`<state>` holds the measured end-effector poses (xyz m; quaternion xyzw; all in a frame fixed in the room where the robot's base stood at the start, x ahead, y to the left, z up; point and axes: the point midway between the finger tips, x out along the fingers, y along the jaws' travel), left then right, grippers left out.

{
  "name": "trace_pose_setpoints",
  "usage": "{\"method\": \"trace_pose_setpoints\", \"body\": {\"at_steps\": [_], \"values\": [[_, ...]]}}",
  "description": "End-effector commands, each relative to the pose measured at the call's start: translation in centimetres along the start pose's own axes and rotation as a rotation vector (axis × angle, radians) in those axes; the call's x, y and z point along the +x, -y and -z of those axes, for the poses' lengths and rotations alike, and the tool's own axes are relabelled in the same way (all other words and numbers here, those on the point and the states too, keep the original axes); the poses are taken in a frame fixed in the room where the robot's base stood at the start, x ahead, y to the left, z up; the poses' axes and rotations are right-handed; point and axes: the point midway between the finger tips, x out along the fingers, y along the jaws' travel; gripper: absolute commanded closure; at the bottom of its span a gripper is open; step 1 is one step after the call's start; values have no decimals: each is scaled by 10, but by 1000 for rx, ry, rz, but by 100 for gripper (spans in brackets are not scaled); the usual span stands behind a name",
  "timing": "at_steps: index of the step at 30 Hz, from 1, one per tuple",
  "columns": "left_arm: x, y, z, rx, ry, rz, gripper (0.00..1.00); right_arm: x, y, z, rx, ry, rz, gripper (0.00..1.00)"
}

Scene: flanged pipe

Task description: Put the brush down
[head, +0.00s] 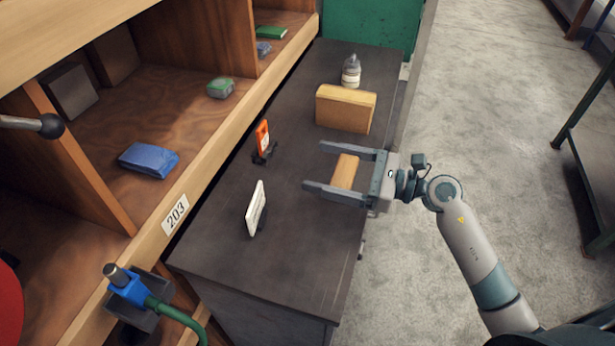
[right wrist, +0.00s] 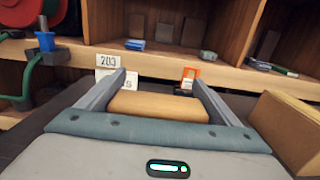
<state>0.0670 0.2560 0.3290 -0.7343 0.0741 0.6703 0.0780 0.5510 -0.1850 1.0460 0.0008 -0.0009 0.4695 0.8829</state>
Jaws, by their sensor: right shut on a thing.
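The brush (head: 345,172) shows as a tan wooden block between the fingers of my right gripper (head: 341,171), over the dark bench top (head: 310,270). My right gripper is shut on it. In the right wrist view the wooden block (right wrist: 158,106) lies crosswise between the two fingers (right wrist: 160,90), close to the palm. No bristles show; its underside is hidden. I cannot tell whether it touches the bench top. My left gripper is not in view.
A larger tan block (head: 345,108) and a bottle (head: 351,71) stand at the far end. An orange card on a stand (head: 262,137) and a white sign (head: 256,208) stand left of the gripper. The front of the bench top is clear. Wooden shelving (head: 200,170) borders the left.

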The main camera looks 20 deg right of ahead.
Motion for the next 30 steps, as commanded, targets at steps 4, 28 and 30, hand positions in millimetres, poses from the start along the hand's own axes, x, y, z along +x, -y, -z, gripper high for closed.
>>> {"method": "trace_pose_setpoints", "body": {"at_steps": [4, 28, 30], "values": [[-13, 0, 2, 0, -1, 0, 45, 26, 0, 12, 4, 2, 1, 41], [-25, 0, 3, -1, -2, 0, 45, 43, 0, 48, 6, 0, 1, 41], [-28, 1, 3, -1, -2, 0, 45, 43, 1, 56, 5, -1, 2, 41]]}}
